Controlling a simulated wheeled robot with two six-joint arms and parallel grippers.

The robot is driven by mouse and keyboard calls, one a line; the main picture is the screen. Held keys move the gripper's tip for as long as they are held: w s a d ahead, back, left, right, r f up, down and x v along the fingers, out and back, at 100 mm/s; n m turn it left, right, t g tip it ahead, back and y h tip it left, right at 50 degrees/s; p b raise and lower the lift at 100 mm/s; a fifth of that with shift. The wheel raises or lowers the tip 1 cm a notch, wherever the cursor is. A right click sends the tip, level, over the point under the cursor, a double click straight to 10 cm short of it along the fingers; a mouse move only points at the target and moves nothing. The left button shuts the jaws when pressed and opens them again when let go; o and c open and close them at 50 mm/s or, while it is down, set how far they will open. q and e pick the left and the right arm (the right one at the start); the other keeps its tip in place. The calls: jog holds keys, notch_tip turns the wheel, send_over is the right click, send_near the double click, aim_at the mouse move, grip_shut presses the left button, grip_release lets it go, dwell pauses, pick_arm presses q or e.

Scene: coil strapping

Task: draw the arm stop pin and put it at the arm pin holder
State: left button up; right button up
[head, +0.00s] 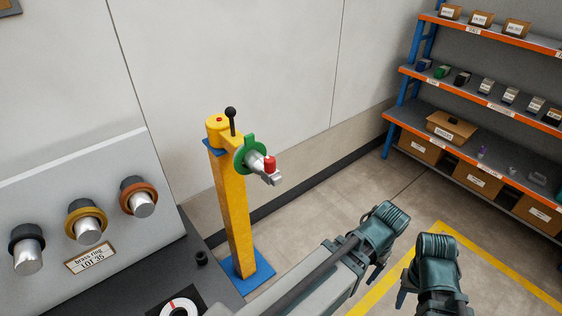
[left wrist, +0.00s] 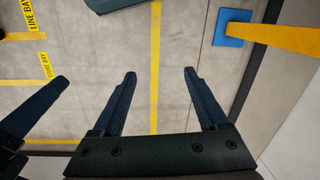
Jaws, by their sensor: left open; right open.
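A black ball-headed pin (head: 231,117), which looks like the arm stop pin, stands upright in the top of a yellow post (head: 233,215). A grey arm with a green ring (head: 246,155) and a red cap (head: 269,164) juts from the post. I cannot tell for sure which part is the arm pin holder; a small black socket (head: 202,258) sits on the dark table edge. My right gripper (head: 432,298) is open and empty, right of the post. My left gripper (left wrist: 159,74) is open and empty above bare floor, away from the pin.
A sloped grey panel (head: 70,200) with several ringed metal pegs stands at left. The dark table (head: 150,290) holds a white disc (head: 180,309). The post's blue base (head: 247,274) is on the floor. Loaded shelves (head: 480,105) stand at right. Floor between is clear.

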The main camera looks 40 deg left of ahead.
pick_arm(q)
jog(key=w+a+r+n+h+p, duration=0.1)
jog(key=w+a+r+n+p, duration=0.3)
jog(key=a+r+p, duration=0.45)
jog(key=w+a+r+n+p, duration=0.3)
jog(key=a+r+n+p, duration=0.35)
jog(key=r, duration=0.25)
jog(key=s+a+r+n+h+p, duration=0.1)
jog(key=a+r+n+p, duration=0.5)
jog(key=a, duration=0.4)
jog(key=s+a+r+n+p, duration=0.1)
jog(key=a+r+n+p, duration=0.4)
jog(key=a+r+p, duration=0.45)
pick_arm(e)
notch_tip(320, 180, up, 32)
jog(key=b, duration=0.1)
pick_arm(q)
jog(key=b, duration=0.9)
send_over(269, 159)
jog(key=shift+m+t, duration=0.25)
jog(key=shift+t, duration=0.05)
jog(key=f, duration=0.9)
jog(key=shift+s+a+f, duration=0.2)
jog(key=shift+a+f, duration=0.05)
jog(key=shift+f, duration=0.3)
pick_arm(e)
notch_tip(269, 159, down, 9)
